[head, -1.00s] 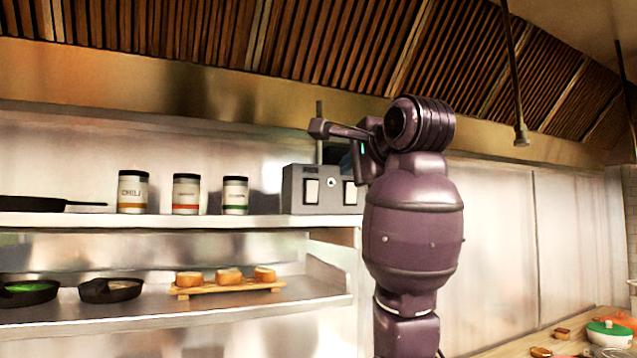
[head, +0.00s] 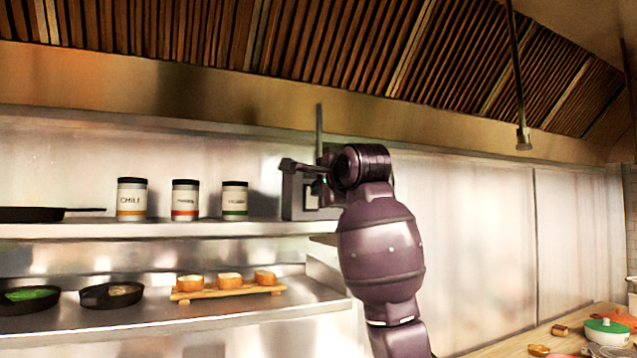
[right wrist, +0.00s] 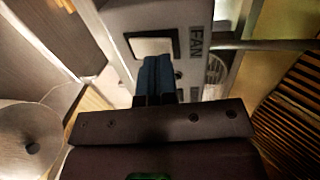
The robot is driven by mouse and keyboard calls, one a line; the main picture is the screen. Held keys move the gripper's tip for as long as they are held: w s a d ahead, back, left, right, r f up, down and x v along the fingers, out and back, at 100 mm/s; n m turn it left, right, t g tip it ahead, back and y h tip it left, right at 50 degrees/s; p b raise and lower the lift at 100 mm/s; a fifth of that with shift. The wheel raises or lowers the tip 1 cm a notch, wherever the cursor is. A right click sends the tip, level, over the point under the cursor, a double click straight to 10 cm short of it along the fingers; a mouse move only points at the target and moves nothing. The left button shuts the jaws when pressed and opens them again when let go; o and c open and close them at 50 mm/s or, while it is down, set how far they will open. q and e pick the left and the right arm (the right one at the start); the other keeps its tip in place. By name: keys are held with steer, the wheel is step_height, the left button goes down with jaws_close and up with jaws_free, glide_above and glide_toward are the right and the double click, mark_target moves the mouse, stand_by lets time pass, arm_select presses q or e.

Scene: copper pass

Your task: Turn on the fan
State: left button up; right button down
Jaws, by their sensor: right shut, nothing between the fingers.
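A grey switch box (head: 293,196) stands on the upper shelf in the head view, mostly hidden behind my right arm. In the right wrist view the box (right wrist: 188,15) carries the word FAN beside a white rocker switch (right wrist: 150,46) in a dark frame. My right gripper (head: 318,188) is in front of the box. Its blue-dark fingers (right wrist: 157,62) are shut and empty, with their tips over the lower right part of the white switch. I cannot tell whether they touch it or which way it is set. My left gripper is not in view.
Three labelled jars (head: 185,199) and a dark pan (head: 30,214) stand on the upper shelf (head: 150,230) left of the box. The lower shelf holds small pans (head: 111,295) and bread on a wooden board (head: 228,289). A vent hood (head: 250,95) hangs above.

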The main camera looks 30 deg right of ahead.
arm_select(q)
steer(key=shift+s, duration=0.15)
arm_select(e)
steer(key=shift+w+r, duration=0.1)
steer(key=shift+w, duration=0.5)
